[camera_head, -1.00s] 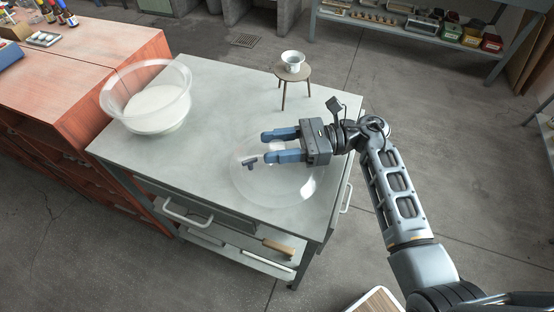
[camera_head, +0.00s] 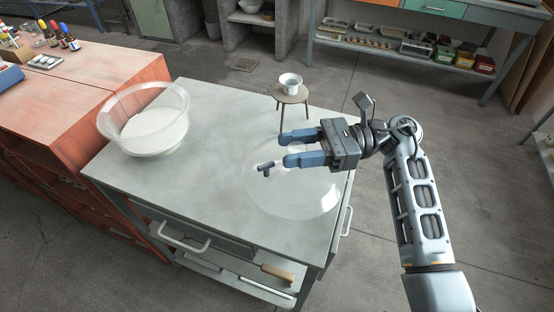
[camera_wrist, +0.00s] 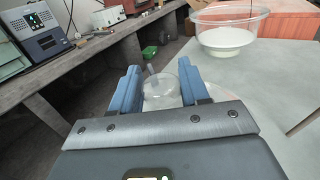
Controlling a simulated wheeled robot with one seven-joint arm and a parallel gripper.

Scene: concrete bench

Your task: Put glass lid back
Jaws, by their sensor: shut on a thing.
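The clear glass lid (camera_head: 310,205) shows as a faint round outline over the right part of the bench in the head view, with a dark handle (camera_head: 265,170) at its left. My gripper (camera_head: 285,149) is shut on the lid, its blue fingers spaced apart. In the wrist view, clear glass (camera_wrist: 160,92) shows between the fingers. I cannot tell how far the lid is above the bench top. A clear glass bowl (camera_head: 115,108) with white contents stands uncovered at the bench's left end. It also shows at the top right of the wrist view (camera_wrist: 257,22).
The grey bench top (camera_head: 205,150) is clear between bowl and lid. A reddish wooden cabinet (camera_head: 70,90) with bottles stands to the left.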

